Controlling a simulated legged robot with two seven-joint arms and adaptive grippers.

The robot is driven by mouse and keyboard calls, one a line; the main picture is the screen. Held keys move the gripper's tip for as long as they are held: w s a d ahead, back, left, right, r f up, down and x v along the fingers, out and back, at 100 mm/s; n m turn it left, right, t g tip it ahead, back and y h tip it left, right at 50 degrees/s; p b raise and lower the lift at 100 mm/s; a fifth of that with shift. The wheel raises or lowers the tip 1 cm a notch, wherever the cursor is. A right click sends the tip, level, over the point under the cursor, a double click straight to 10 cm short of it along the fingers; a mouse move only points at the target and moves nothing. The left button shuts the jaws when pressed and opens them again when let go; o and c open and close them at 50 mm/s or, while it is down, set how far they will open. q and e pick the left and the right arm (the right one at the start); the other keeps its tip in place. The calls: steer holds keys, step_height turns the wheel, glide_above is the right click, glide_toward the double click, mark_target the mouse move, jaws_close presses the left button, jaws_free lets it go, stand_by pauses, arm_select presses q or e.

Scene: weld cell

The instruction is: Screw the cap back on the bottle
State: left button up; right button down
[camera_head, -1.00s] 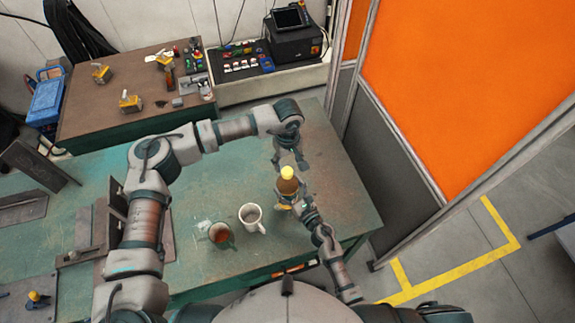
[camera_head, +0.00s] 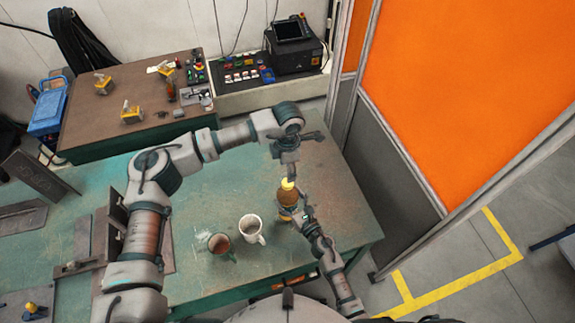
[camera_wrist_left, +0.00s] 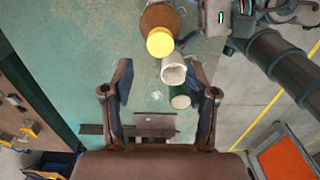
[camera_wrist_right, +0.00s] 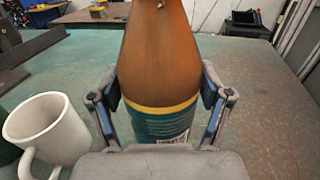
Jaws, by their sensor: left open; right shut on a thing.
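A brown bottle (camera_head: 288,197) stands on the green table, with a yellow cap (camera_head: 287,184) at its top. In the left wrist view the cap (camera_wrist_left: 160,42) covers the bottle's mouth; I cannot tell how tight it is. My right gripper (camera_head: 292,214) is shut around the bottle's body. The right wrist view shows the bottle (camera_wrist_right: 160,70) between the fingers, with a teal label and a yellow stripe. My left gripper (camera_head: 289,168) is open just above and behind the cap. In the left wrist view the cap lies beyond its spread fingers (camera_wrist_left: 160,78).
A white mug (camera_head: 250,229) and a green mug (camera_head: 220,247) stand left of the bottle. Metal plates and brackets lie on the table's left (camera_head: 78,250). A brown bench (camera_head: 150,98) with small parts is behind. An orange-panelled partition (camera_head: 470,90) stands at right.

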arm_select(q)
steer(key=n, duration=0.4)
steer(key=shift+r+n, duration=0.3)
steer(key=shift+r, duration=0.1)
glide_above(288, 199)
steer(key=w, duration=0.3)
steer(key=shift+a+f, duration=0.1)
steer(key=shift+f, duration=3.95)
jaws_close()
